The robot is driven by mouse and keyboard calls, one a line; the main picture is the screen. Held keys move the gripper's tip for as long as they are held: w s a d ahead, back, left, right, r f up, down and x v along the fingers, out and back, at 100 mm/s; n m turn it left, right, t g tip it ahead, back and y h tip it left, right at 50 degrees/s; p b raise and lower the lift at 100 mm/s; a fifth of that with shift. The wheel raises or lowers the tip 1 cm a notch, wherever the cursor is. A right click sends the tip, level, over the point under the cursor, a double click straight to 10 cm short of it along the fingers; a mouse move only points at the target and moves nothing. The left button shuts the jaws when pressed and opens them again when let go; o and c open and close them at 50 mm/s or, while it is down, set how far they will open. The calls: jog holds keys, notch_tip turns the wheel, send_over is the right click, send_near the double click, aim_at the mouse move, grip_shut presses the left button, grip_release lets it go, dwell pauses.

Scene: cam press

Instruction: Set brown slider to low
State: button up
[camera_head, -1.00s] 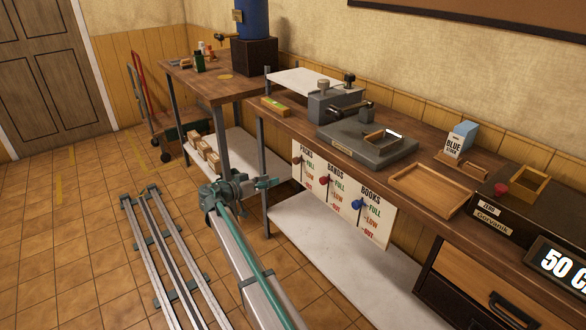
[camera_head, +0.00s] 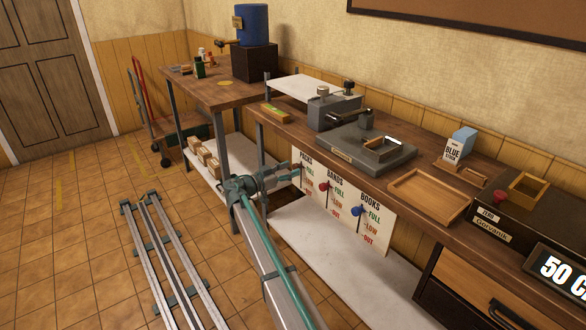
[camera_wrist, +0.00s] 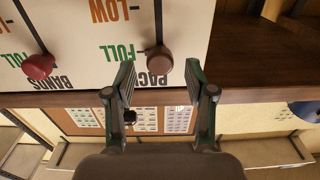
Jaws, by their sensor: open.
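The brown slider knob (camera_wrist: 159,62) is on the PACKS strip of the white board (camera_wrist: 95,45), level with or near its FULL mark. The LOW mark lies farther along the strip, toward the top of the upside-down wrist view. In the head view the brown knob (camera_head: 297,166) shows at the board's left end. My gripper (camera_wrist: 161,78) is open, with one finger on each side of the knob's line. The knob appears just ahead of or between the fingertips; contact cannot be told. In the head view my gripper (camera_head: 288,172) reaches the board from the left.
The red BANDS knob (camera_head: 323,187) and blue BOOKS knob (camera_head: 357,211) sit to the right on the same board. The wooden bench (camera_head: 420,160) juts above it, carrying a grey press (camera_head: 350,155). A white lower shelf (camera_head: 340,255) lies below.

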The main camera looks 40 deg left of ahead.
jog(key=shift+x, duration=1.05)
grip_shut()
